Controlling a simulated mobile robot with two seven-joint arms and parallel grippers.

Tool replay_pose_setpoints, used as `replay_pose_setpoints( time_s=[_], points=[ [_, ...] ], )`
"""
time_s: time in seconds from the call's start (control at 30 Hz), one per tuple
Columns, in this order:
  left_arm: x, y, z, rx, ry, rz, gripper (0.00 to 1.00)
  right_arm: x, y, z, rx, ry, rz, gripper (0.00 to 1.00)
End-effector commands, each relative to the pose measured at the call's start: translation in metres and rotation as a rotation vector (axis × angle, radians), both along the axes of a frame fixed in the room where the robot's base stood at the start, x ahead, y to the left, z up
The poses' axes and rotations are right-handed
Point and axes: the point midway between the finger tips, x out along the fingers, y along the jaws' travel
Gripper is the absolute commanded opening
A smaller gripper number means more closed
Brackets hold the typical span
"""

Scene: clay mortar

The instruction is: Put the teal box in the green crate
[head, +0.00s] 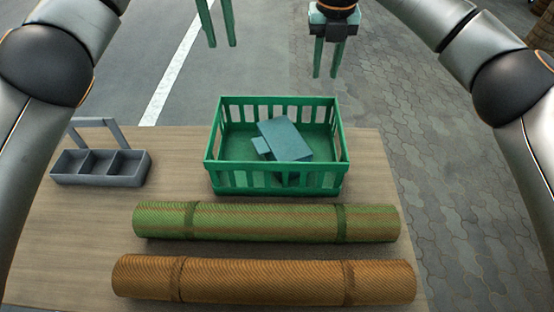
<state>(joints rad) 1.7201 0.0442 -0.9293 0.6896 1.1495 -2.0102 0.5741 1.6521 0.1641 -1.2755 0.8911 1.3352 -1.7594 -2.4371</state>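The teal box (287,139) lies inside the green crate (276,181), turned at an angle, with a smaller teal block-like part (261,147) at its left. Whether it lies flat on the crate floor is hard to tell; a dark patch shows below it through the front slats. My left gripper (221,46) is at the top edge, beyond the crate, with a gap between its fingers and nothing in it. My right gripper (325,77) hangs beyond the crate's back right, its fingers apart and empty. Neither gripper touches the box or crate.
The crate stands on a wooden table (60,235). A grey compartment caddy (101,166) with a handle stands at the left. A green roll (265,222) and an orange-brown roll (265,281) lie in front of the crate. Paving lies beyond the table.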

Motion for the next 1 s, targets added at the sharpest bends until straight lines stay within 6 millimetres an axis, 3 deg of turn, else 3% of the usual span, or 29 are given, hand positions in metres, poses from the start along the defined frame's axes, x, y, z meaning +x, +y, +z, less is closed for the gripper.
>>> replay_pose_setpoints(
  time_s=[0.2,0.4,0.83,1.0],
  points=[
    [0.0,0.0,0.0,0.0,0.0,0.0,0.3,-0.007,0.001,0.049,0.001,-0.003,0.001,0.3],
    [0.0,0.0,0.0,0.0,0.0,0.0,0.3,-0.011,0.001,0.079,-0.001,-0.002,0.0,0.3],
    [0.0,0.0,0.0,0.0,0.0,0.0,0.3,-0.013,0.001,0.089,-0.001,0.0,0.001,0.3],
    [0.007,-0.004,-0.012,-0.014,-0.022,-0.014,0.3,-0.007,0.006,0.076,0.021,-0.016,-0.03,0.3]
  ],
)
